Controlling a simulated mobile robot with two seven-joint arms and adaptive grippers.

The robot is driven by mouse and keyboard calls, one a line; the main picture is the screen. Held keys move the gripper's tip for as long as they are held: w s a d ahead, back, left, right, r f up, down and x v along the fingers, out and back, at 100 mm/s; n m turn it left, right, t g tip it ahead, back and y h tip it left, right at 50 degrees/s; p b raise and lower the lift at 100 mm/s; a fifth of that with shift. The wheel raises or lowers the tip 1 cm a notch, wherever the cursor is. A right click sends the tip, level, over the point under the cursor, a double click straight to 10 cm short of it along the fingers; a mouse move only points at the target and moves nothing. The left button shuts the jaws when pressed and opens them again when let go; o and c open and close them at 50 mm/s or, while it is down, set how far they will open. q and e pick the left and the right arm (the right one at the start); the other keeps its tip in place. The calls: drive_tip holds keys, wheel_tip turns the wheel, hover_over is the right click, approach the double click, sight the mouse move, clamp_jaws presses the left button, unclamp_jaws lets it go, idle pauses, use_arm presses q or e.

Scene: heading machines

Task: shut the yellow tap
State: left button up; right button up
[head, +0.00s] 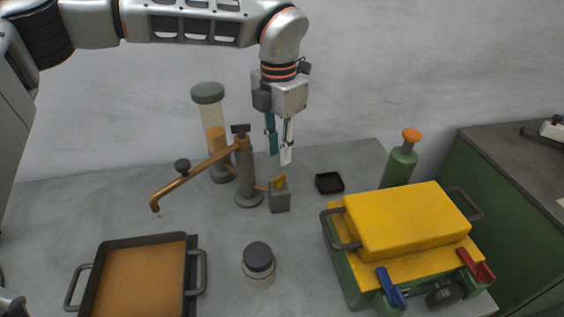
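The yellow tap (279,183) is a small yellow lever on top of a grey block (280,200), beside the base of a grey column. A short copper-coloured pipe joins the block to the column. My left gripper (280,158) points down from above, its teal and white fingers a little above the yellow lever. The fingers are slightly apart with nothing between them, and they seem clear of the lever.
The grey column (245,172) carries a long copper spout (190,182) close to the left of my gripper. A clear cylinder (212,120) stands behind. A tray (140,275), jar (258,265), black dish (329,183), green bottle (399,167) and yellow-topped machine (408,220) stand around.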

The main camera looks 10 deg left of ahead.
sight(279, 177)
use_arm(q)
drive_tip(key=shift+s+f, duration=0.1)
drive_tip(key=shift+f, duration=3.45)
clamp_jaws()
